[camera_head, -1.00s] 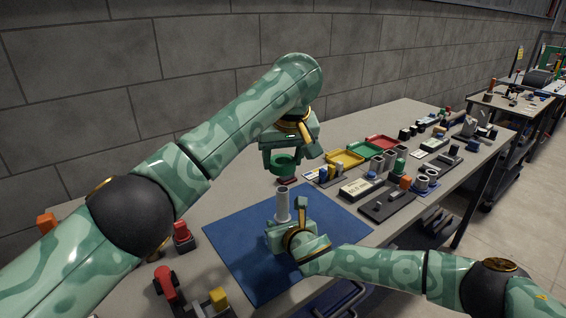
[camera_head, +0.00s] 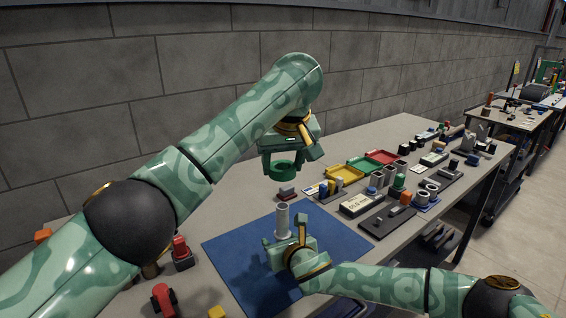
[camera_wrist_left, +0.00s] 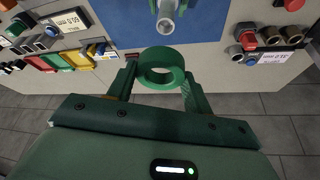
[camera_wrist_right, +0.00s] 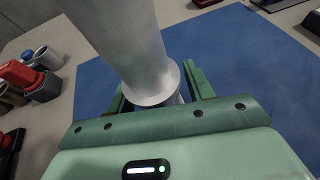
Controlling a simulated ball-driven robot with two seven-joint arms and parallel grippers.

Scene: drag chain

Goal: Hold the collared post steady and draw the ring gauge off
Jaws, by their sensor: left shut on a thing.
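The green ring gauge (camera_head: 283,168) is clasped between the fingers of my left gripper (camera_head: 283,165), in the air above the post and clear of it. The left wrist view shows the ring (camera_wrist_left: 161,67) between both fingers, its hole empty. The pale grey collared post (camera_head: 282,219) stands upright on the blue mat. My right gripper (camera_head: 285,252) is low at the post, its fingers on either side. In the right wrist view the post (camera_wrist_right: 125,40) and its collar (camera_wrist_right: 155,95) hide the fingertips, so their contact cannot be seen.
The blue mat (camera_head: 240,248) is otherwise clear. A yellow tray (camera_head: 343,173), a red tray (camera_head: 381,158) and a labelled box (camera_head: 358,204) lie to the right. Red-topped parts (camera_head: 181,250) stand at the left. A grey wall is behind the bench.

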